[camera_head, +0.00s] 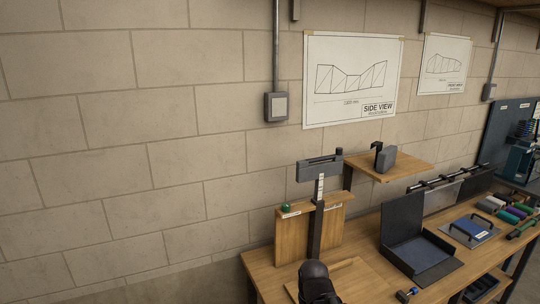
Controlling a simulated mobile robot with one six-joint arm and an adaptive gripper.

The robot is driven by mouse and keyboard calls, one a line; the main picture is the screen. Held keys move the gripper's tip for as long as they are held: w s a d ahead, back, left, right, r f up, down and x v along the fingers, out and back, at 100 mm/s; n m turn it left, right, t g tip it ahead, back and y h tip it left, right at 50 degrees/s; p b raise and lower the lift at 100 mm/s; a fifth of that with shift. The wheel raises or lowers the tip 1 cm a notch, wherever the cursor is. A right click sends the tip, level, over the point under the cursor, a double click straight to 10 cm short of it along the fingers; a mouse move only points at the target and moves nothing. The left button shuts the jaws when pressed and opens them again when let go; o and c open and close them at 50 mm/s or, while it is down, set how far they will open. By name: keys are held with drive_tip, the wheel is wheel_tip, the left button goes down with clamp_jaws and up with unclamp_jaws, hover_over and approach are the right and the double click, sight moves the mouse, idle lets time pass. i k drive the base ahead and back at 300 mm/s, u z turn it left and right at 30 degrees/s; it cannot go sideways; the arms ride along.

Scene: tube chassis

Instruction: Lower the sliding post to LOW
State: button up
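The sliding post (315,230) is a dark upright bar in front of a wooden backboard (291,238) on the bench. A grey horizontal head (318,170) sits at its top, well above the board's top edge. A white marked strip (319,188) shows on the post below the head. A green knob (286,206) sits at the board's upper left. Small white labels there are too small to read. A dark rounded shape at the bottom edge looks like my gripper (317,284), in front of the post's lower end and apart from the head. Its fingers cannot be made out.
A wooden shelf (392,166) with a grey block (386,159) stands right of the post. An open dark case (409,246), a blue tray with a handle (469,231) and several coloured cylinders lie farther right on the bench (366,287). The wall left of the post is clear.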

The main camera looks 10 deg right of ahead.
sight(305, 171)
drive_tip(key=z, duration=0.05)
drive_tip(key=k, duration=1.35)
drive_tip(key=u, duration=0.3)
drive_tip(key=i, duration=1.75)
drive_tip(key=z, duration=0.3)
